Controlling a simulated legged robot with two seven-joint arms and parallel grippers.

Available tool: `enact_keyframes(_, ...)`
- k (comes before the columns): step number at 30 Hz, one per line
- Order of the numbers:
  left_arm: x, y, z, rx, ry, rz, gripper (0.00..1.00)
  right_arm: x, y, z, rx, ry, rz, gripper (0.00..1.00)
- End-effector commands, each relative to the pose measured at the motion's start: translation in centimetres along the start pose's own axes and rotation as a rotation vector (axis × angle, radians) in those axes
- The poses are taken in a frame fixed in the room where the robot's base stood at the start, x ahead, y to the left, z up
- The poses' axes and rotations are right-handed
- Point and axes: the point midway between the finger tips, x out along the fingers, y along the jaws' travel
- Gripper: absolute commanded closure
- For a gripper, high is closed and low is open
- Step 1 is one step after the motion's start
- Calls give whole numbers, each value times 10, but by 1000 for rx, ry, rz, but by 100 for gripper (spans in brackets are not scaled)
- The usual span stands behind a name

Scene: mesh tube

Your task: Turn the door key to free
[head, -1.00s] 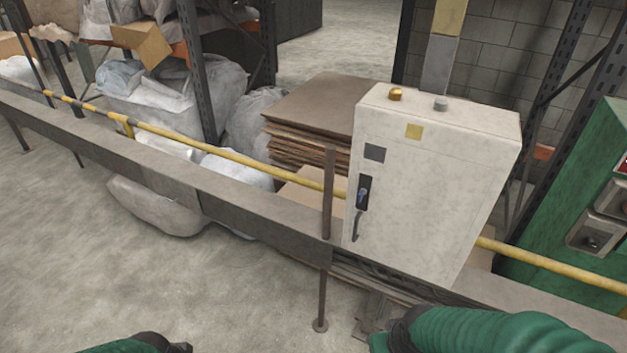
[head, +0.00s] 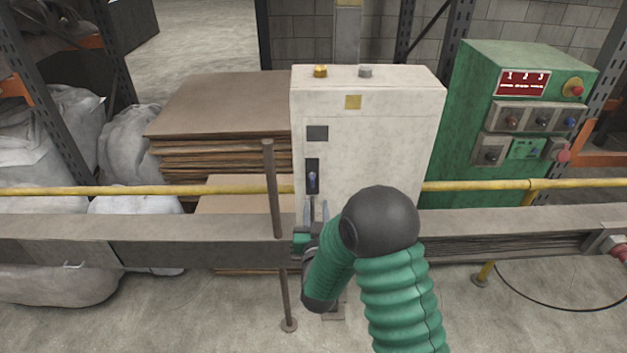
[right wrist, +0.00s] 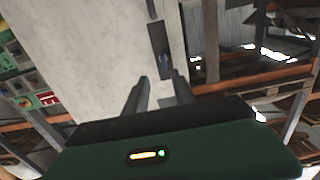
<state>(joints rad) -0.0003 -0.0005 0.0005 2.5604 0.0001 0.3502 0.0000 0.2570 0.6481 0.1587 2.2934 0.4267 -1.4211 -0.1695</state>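The white cabinet (head: 370,130) stands behind the rail, its door facing me. The door key (head: 312,180) is a small blue-grey piece in a dark upright lock plate on the left side of the door. My right gripper (head: 315,212) is just below the key, and its arm hides the lower right of the cabinet. In the right wrist view the two fingers (right wrist: 160,92) are apart with nothing between them. The key (right wrist: 165,62) shows beyond the fingertips, apart from them. The door handle is mostly hidden behind my gripper in the head view. My left gripper is out of view.
A grey beam (head: 60,240) and a yellow rail (head: 230,190) run across in front of the cabinet. A thin brown post (head: 272,190) stands left of the lock. A green control box (head: 490,140) is at the right, stacked cardboard (head: 220,120) at the left.

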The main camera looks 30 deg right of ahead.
Motion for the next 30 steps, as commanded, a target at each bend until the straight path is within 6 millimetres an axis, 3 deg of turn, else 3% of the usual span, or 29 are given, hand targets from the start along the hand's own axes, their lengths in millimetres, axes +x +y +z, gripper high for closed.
enact_keyframes(6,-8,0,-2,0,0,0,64,56,-5,-4,-1,4,-1,69)
enact_keyframes(13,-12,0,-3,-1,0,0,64,103,-4,-3,-1,3,-3,69)
enact_keyframes(18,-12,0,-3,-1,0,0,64,116,-4,-2,-2,2,-2,69)
enact_keyframes(25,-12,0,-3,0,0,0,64,116,-4,-2,-2,2,-3,70)
enact_keyframes(30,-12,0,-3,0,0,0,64,115,-5,-2,-3,2,-4,93)
